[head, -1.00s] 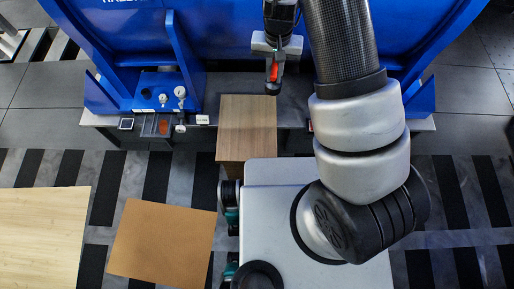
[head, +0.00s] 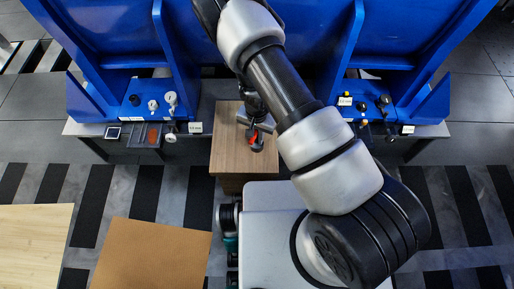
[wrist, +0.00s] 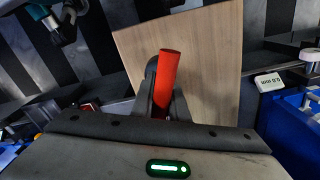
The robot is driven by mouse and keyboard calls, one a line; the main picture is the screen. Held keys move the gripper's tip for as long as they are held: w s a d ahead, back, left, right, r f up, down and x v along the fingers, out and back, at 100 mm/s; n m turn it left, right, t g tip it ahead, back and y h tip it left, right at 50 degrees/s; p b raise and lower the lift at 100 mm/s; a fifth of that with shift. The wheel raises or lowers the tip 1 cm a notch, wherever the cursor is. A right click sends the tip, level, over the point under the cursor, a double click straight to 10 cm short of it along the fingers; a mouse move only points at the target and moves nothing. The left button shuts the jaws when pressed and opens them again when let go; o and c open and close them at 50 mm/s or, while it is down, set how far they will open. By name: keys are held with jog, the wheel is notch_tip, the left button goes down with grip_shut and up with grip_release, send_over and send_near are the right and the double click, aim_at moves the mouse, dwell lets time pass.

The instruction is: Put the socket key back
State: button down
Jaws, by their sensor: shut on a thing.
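The socket key shows as a red handle (wrist: 168,75) in the wrist view, held between the jaws of my gripper (wrist: 162,108). In the head view a small red part of the key (head: 256,143) shows at the end of my gripper (head: 254,128), over the brown wooden board (head: 228,155). The jaws are shut on the key. The rest of the key is hidden by the gripper. I cannot tell the gap between the key and the board.
A blue frame (head: 300,60) stands behind. Its left foot has white knobs (head: 170,98); a red-brown tray (head: 153,133) and a white label (head: 195,127) sit in front. The right foot has dark knobs (head: 384,100). A tan sheet (head: 150,255) lies lower left.

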aim_at(257, 144)
jog(key=shift+f+b, duration=0.6)
jog(key=shift+f, duration=2.1)
jog(key=shift+f, duration=0.25)
jog(key=c, duration=1.7)
grip_release()
jog(key=shift+c, duration=0.2)
jog(key=shift+r, duration=0.1)
